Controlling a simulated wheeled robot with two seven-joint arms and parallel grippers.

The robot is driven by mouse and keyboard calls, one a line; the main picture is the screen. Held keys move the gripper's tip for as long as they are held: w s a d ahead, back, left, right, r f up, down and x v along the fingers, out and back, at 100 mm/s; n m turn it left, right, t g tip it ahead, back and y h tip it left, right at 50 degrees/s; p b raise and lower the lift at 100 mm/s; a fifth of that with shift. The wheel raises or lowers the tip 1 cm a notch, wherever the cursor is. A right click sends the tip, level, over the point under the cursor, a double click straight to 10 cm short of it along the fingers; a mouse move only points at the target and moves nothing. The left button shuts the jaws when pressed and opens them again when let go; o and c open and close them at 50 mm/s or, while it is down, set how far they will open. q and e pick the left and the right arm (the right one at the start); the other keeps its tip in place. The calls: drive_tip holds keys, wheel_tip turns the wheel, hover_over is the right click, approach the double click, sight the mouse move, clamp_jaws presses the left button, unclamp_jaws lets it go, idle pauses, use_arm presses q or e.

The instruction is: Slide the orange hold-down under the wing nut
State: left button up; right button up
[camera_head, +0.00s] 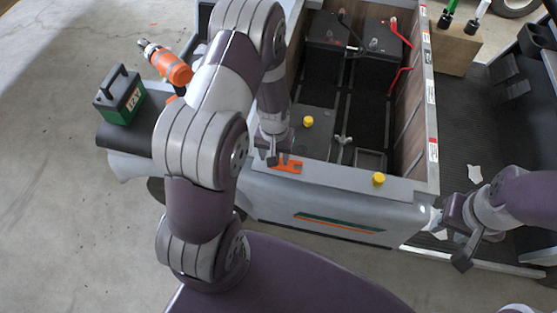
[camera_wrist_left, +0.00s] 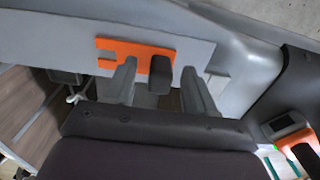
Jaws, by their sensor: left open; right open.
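The orange hold-down (camera_head: 290,167) is a flat notched plate lying on the grey front ledge of the cart's open bay. In the left wrist view it (camera_wrist_left: 112,45) carries a dark block (camera_wrist_left: 160,72) at one end. My left gripper (camera_head: 268,158) is open over that end; in the left wrist view its two fingers stand on either side of the block, with gaps visible. A silver wing nut (camera_head: 343,140) stands in the bay, right of the hold-down and apart from it. My right gripper (camera_head: 456,236) is open and empty beside the cart's right front corner.
Two black batteries (camera_head: 379,48) with red cables sit at the back of the bay. Yellow caps (camera_head: 378,179) stand on the ledge and inside the bay. A green battery box (camera_head: 121,97) and an orange tool (camera_head: 168,65) are at the left. Wooden side walls bound the bay.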

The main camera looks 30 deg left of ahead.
use_arm(q)
drive_tip(key=shift+f, duration=0.55)
clamp_jaws()
drive_tip(key=shift+r, duration=0.15)
wheel_tip(320, 180, up, 4)
drive_tip(key=shift+w+r+p, duration=0.1)
drive_tip(key=shift+r+p, duration=0.1)
drive_tip(key=shift+p, duration=0.3)
drive_tip(key=d+r, duration=0.6)
drive_tip(key=d, duration=0.5)
drive_tip(key=shift+w+d+r+p, duration=0.15)
drive_tip(key=shift+d+r+p, duration=0.1)
drive_tip(key=shift+d+p, duration=0.15)
